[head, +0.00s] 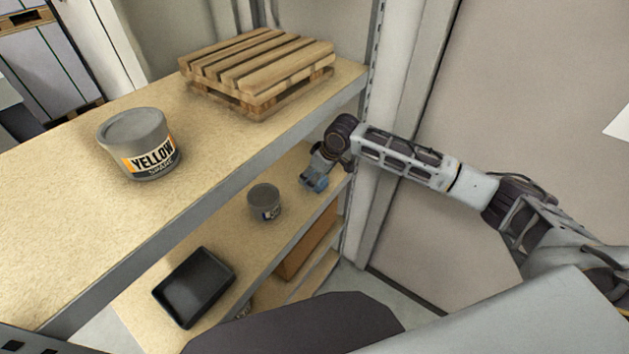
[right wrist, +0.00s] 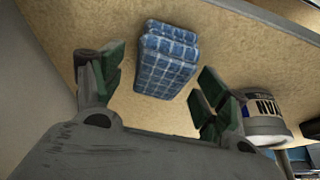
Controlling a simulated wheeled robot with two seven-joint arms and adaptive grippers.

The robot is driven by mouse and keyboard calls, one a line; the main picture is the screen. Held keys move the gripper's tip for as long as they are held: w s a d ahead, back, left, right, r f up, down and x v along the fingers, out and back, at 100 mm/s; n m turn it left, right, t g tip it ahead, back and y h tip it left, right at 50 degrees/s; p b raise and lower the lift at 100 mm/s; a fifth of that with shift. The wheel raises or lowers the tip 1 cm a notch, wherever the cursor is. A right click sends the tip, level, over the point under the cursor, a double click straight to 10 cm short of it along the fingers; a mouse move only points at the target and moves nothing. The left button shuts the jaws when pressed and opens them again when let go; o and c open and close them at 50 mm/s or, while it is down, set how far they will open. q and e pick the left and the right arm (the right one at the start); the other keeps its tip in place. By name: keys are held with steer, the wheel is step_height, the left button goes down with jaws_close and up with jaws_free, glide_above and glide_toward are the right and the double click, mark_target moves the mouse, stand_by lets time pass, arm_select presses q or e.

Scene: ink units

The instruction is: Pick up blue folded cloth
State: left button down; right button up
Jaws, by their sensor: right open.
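The blue folded cloth (right wrist: 165,62) has a pale check pattern and lies on the lower shelf in the right wrist view. In the right wrist view my right gripper (right wrist: 155,88) is open, with one dark green-padded finger on each side of the cloth. Its fingers look apart from the cloth, and nothing is held. My left gripper is not in view.
A black tray (head: 194,286) lies nearer on the lower shelf (head: 232,243). The upper shelf (head: 75,215) overhangs, bearing a yellow-labelled tub (head: 138,143) and a wooden pallet (head: 262,72).

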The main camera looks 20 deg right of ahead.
steer(key=shift+w+a+f, duration=0.1)
steer(key=shift+w+f, duration=0.05)
steer(key=shift+f, duration=0.3)
steer(key=c, duration=1.2)
steer(key=shift+r, duration=0.15)
steer(key=shift+r, duration=0.65)
steer(key=s+d, duration=0.3)
steer(key=s, duration=0.2)
steer(key=s+d, duration=0.4)
steer(key=s+d+b, duration=0.1)
steer(key=s+d, duration=0.2)
steer(key=s, duration=0.2)
steer(key=shift+s+d, duration=0.15)
steer(key=shift+s, duration=0.2)
